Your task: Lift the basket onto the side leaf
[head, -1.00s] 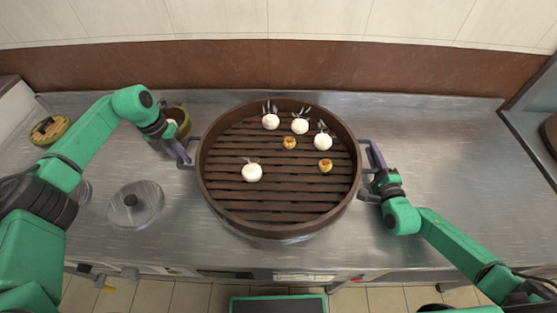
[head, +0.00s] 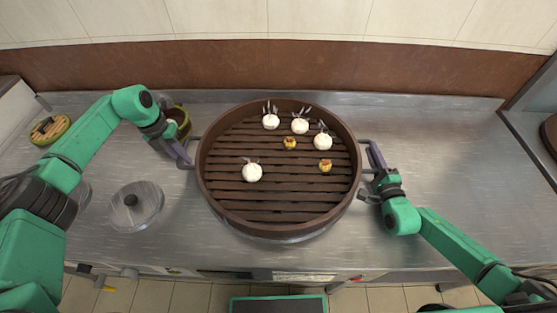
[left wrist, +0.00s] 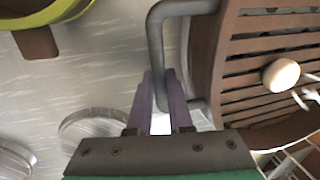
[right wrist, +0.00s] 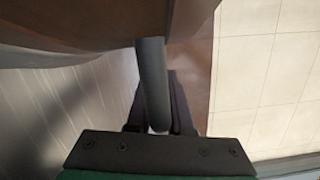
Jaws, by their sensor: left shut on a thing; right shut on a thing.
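The basket (head: 230,208) is a large round brown steamer with a slatted floor, in the middle of the head view. It holds several white buns and small yellow pieces. My left gripper (head: 184,158) is shut on its left handle; the left wrist view shows the dark bent handle (left wrist: 154,45) between the purple fingers. My right gripper (head: 374,158) is shut on the right handle, a dark bar (right wrist: 151,75) in the right wrist view. The basket looks about level. What is under it is mostly hidden. I cannot clearly identify the side leaf.
A round metal lid (head: 135,204) lies on the steel counter (head: 440,150) left of the basket. A yellow-green pot (head: 181,117) stands behind my left gripper. A round board (head: 50,129) is at far left. The counter right of the basket is largely clear.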

